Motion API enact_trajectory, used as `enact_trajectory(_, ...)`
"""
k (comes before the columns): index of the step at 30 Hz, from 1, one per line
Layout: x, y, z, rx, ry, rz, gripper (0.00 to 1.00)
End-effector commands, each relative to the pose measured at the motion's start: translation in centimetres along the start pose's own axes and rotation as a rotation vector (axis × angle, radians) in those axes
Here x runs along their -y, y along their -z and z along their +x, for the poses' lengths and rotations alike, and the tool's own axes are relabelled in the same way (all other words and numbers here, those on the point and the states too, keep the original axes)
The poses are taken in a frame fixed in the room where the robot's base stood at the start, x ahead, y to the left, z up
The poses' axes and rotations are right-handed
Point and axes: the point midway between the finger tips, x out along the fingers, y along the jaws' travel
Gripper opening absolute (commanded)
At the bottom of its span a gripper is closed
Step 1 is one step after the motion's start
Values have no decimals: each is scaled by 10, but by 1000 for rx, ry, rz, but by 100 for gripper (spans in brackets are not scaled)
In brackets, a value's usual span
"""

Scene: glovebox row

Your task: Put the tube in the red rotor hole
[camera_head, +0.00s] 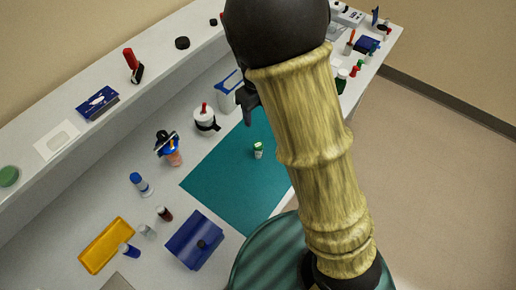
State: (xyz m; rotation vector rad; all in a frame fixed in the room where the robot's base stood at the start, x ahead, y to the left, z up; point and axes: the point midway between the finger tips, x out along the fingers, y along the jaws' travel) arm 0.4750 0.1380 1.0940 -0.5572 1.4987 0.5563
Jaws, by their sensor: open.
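A small white tube-like piece with a green top (258,151) stands on the teal mat (222,178); it is too small to tell if it is the tube. A white round object with a red piece on top and a black band (204,118) stands left of the mat's upper part. No red rotor hole can be made out clearly. My gripper (245,98) is dark, partly hidden by my arm, and appears above the mat's upper edge. It is open, with nothing seen between its fingers.
A blue box (194,240), yellow tray (106,246), blue-capped bottle (141,184) and orange cup with dark items (172,150) stand at left. A raised shelf (67,113) runs behind. My arm hides the bench's right part. Most of the mat is clear.

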Motion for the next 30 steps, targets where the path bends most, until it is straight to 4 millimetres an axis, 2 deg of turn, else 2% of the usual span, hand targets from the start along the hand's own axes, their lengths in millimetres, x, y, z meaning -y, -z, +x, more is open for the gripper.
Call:
enact_trajectory(8,0,0,0,0,0,7,57)
enact_trajectory(13,1,1,11,-2,-1,6,57)
enact_trajectory(30,1,2,108,-3,-1,7,57)
